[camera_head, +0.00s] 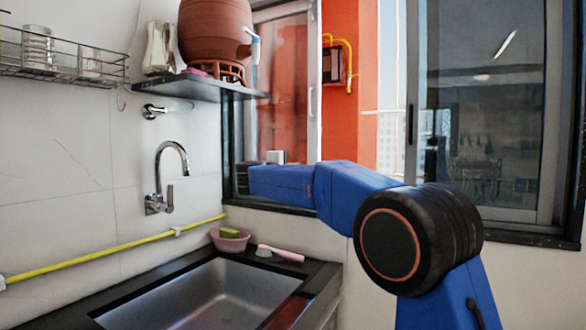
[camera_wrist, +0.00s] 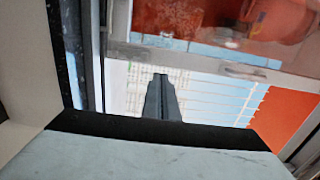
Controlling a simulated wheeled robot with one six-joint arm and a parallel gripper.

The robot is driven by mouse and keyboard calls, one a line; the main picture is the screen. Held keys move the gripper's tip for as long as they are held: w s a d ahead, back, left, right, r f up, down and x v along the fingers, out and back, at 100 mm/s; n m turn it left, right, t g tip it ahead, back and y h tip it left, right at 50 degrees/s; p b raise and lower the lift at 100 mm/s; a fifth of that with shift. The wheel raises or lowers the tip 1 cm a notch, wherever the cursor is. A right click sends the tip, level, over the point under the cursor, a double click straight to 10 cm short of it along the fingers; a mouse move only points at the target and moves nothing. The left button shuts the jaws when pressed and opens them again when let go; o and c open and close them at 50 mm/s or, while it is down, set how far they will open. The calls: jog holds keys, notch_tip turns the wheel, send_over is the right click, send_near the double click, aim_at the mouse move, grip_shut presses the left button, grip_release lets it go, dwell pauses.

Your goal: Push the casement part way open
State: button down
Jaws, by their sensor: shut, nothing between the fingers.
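The glazed casement (camera_head: 314,75) has a pale frame and an upright handle. It stands at the left of the window opening in the head view, beyond my arm; its lower part is hidden there. In the head view my arm reaches left along the sill.
A dark-glazed pane (camera_head: 485,110) stands on the right. A shelf (camera_head: 205,90) with a clay waterpot (camera_head: 215,32) hangs close left of the casement. Below are a tap (camera_head: 170,165), a sink (camera_head: 205,300) and a pink bowl (camera_head: 230,243). Outside are an orange wall and pale railings.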

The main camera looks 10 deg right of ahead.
jog(key=x, duration=0.9)
jog(key=f+x, duration=0.1)
jog(key=x, duration=0.3)
jog(key=shift+w+a, duration=0.2)
jog(key=shift+w, duration=0.3)
jog(key=shift+d, duration=0.15)
